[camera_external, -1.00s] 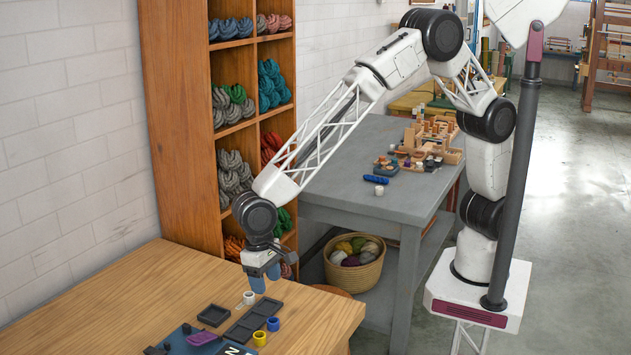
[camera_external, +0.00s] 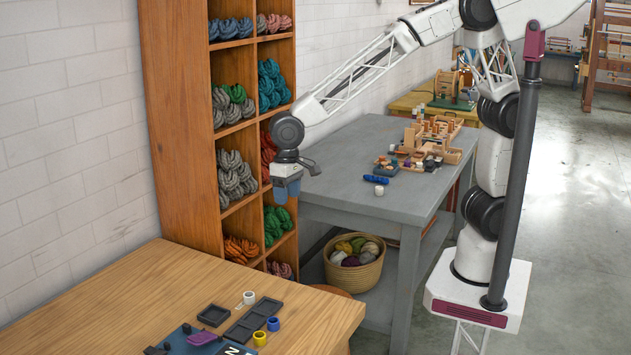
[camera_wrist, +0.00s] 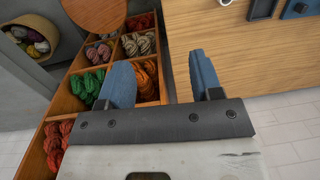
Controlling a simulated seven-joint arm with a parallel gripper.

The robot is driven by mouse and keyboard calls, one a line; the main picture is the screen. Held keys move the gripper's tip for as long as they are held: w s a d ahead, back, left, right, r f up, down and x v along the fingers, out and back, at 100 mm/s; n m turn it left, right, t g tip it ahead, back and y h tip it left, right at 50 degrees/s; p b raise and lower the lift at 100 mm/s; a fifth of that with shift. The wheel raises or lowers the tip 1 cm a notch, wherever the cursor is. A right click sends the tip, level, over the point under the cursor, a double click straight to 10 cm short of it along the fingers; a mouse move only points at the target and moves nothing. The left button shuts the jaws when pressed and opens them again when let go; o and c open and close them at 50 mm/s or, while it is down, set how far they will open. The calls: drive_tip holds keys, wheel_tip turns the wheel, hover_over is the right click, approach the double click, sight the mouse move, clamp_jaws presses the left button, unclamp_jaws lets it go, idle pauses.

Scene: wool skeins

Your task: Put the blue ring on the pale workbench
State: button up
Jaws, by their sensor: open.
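The blue ring (camera_external: 273,324) is small and stands on the pale wooden workbench (camera_external: 160,285), at the right side of a dark tray. The workbench also fills the upper right of the wrist view (camera_wrist: 250,55). My gripper (camera_external: 284,192) hangs in the air beyond the workbench's far edge, in front of the shelf, well above and away from the ring. In the wrist view my gripper (camera_wrist: 160,75) has its two blue fingers spread apart with nothing between them. The blue ring cannot be made out in the wrist view.
A yellow ring (camera_external: 259,338) and a white ring (camera_external: 249,297) stand by the dark trays (camera_external: 252,320). A wooden shelf of wool skeins (camera_external: 175,130) rises behind the workbench. A grey table (camera_external: 345,170) stands beyond. The workbench's left part is bare.

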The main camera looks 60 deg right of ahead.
drive_tip(key=s+d+r+t, duration=0.1)
drive_tip(key=s+d+r, duration=0.15)
drive_tip(key=d, duration=0.65)
drive_tip(key=s+d+r, duration=0.1)
drive_tip(key=d+r, duration=0.2)
drive_tip(key=d, duration=0.5)
drive_tip(key=s+d+r+t, duration=0.1)
drive_tip(key=d+r, duration=0.2)
drive_tip(key=d, duration=0.6)
drive_tip(key=s+d+t+h, duration=0.1)
drive_tip(key=s+d, duration=1.5)
drive_tip(key=d, duration=0.1)
drive_tip(key=shift+s+d+f, duration=0.2)
drive_tip(key=shift+s+d, duration=0.2)
